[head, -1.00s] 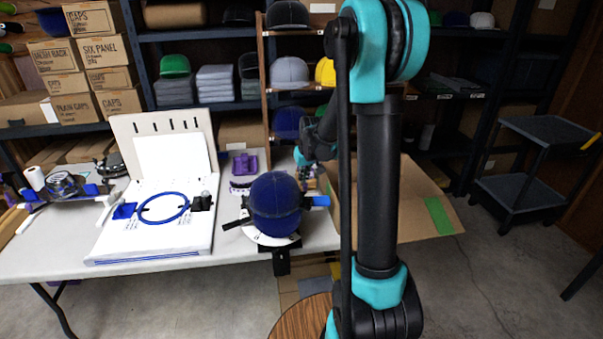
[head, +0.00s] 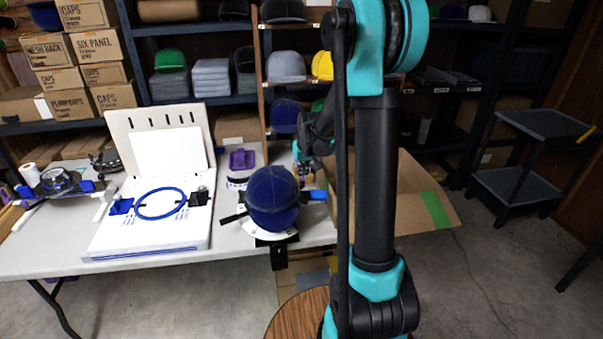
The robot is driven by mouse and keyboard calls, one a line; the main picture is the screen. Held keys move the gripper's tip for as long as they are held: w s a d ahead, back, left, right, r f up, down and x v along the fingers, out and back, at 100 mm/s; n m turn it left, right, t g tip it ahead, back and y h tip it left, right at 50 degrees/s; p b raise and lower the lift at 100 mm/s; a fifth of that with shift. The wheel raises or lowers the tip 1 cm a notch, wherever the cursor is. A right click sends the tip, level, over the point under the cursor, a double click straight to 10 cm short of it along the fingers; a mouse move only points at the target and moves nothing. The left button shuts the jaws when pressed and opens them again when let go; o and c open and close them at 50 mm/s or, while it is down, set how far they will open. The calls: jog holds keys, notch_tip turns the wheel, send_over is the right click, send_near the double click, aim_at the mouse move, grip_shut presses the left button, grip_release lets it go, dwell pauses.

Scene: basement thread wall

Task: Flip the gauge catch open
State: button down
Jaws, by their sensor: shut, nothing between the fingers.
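A dark blue cap (head: 272,198) sits on the cap gauge (head: 277,238) at the right end of the white table. My gripper (head: 305,172) is small in the head view, just behind and above this tab, pointing down. It is shut and empty. I cannot tell whether it touches the gauge. My own arm stands in front and hides what lies to the right.
A white case (head: 150,240) with a blue hoop (head: 160,203) lies open left of the gauge. A purple tray (head: 242,159) lies behind. An open cardboard box (head: 415,205) is right of my arm. A dark cart (head: 530,185) stands far right. Shelves with caps line the back.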

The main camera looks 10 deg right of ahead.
jog(key=shift+s+d, duration=0.15)
jog(key=s+d+m, duration=0.1)
jog(key=m, duration=0.1)
jog(key=s+d+m+h, duration=0.1)
jog(key=s+m, duration=0.1)
jog(key=m, duration=0.1)
jog(key=s+m, duration=0.1)
jog(key=m, duration=0.2)
jog(key=shift+s+d+f, duration=0.2)
jog(key=shift+d+f, duration=0.2)
jog(key=shift+w+a+r, duration=0.1)
jog(key=shift+w+a, duration=0.35)
jog(key=shift+a, duration=0.2)
